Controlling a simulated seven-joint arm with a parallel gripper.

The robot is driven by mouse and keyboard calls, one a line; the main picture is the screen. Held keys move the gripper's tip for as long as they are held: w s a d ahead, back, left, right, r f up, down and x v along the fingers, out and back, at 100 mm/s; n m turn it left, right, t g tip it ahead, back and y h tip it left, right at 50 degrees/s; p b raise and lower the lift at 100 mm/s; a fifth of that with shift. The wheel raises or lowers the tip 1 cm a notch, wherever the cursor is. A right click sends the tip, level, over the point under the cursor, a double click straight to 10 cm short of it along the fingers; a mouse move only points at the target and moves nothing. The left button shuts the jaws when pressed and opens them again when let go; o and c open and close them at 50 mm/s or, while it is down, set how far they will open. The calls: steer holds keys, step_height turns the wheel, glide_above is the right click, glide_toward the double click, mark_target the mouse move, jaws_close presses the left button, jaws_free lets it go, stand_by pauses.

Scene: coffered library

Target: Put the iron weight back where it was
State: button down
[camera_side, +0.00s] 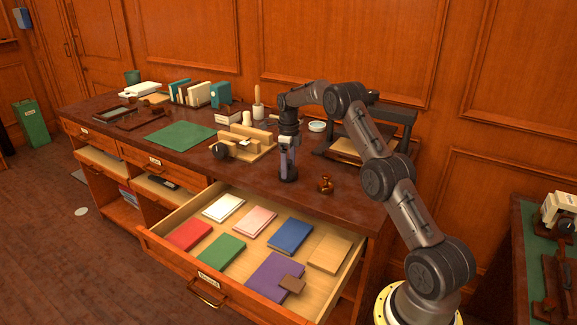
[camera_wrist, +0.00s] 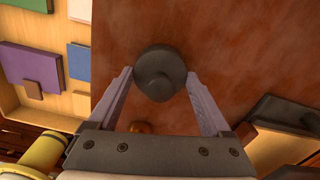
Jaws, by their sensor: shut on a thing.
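The iron weight (camera_wrist: 160,73) is a dark grey round piece with a knob on top, seen from above in the wrist view. My gripper (camera_wrist: 160,88) is shut on it, one finger on each side. In the side view my gripper (camera_side: 289,160) points straight down over the desktop, right of the wooden jig. The weight's dark base (camera_side: 289,177) shows under the fingers, at or just above the desktop; I cannot tell whether it touches.
A brass stamp-like piece (camera_side: 326,185) stands close on the right. A wooden jig with a black knob (camera_side: 220,151) is on the left, a dark press frame (camera_side: 345,145) behind. The open drawer (camera_side: 185,262) in front holds several coloured books. A green mat (camera_side: 180,134) lies farther left.

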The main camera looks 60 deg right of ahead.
jaws_free()
steer(key=shift+f, duration=0.15)
